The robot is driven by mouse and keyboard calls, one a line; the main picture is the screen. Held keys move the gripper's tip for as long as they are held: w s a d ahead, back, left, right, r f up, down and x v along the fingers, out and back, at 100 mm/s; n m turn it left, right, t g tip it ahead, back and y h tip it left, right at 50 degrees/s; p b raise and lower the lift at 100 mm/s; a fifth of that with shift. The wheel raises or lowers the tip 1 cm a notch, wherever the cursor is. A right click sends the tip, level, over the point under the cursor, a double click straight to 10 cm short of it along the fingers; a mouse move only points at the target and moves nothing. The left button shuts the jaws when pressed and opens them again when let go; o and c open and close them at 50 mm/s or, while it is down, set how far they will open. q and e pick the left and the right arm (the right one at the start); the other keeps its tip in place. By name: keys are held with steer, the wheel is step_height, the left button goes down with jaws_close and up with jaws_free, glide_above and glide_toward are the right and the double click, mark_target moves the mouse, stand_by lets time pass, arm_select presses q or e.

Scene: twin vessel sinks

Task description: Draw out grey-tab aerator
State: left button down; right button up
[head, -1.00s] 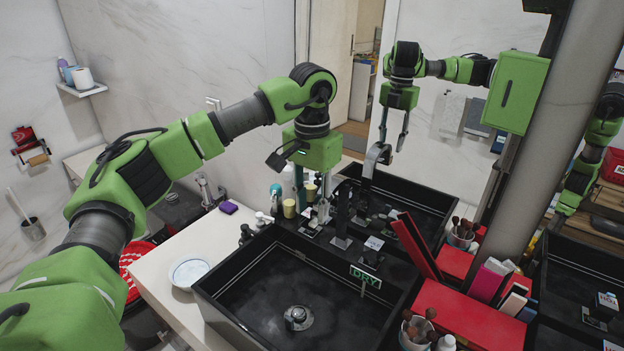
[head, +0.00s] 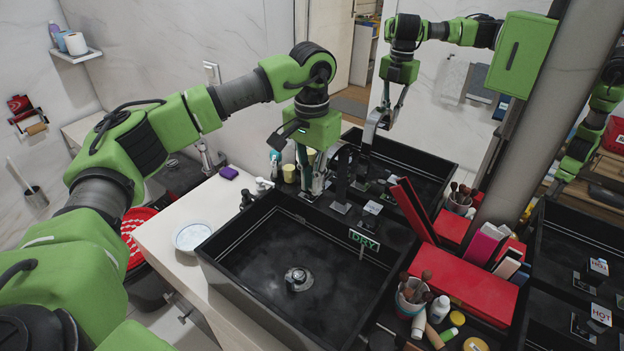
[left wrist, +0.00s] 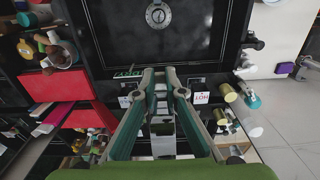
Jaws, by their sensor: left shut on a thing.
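My left gripper (head: 318,192) points down beside the black arched faucet (head: 345,170) at the back edge of the near black sink (head: 300,275). Its two fingers have closed together. In the left wrist view the fingertips (left wrist: 160,78) meet over the sink's back edge, with the sink basin (left wrist: 200,40) beyond them. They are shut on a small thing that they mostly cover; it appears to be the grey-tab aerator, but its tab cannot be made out. My right gripper does not show directly.
A mirror behind repeats my arm.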

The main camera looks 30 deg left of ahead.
arm_select(q)
steer(key=shift+s, duration=0.15)
steer(key=shift+s+a+b, duration=0.2)
steer(key=shift+s+b, duration=0.2)
steer(key=shift+s, duration=0.95)
steer(key=shift+s+a+b, duration=0.2)
steer(key=shift+s+b, duration=0.15)
steer(key=shift+s, duration=1)
steer(key=shift+s, duration=0.1)
steer(key=s+r, duration=0.2)
steer(key=s, duration=0.1)
steer(key=s+r, duration=0.1)
steer(key=s, duration=0.1)
steer(key=shift+a, duration=0.35)
steer(key=shift+a, duration=0.1)
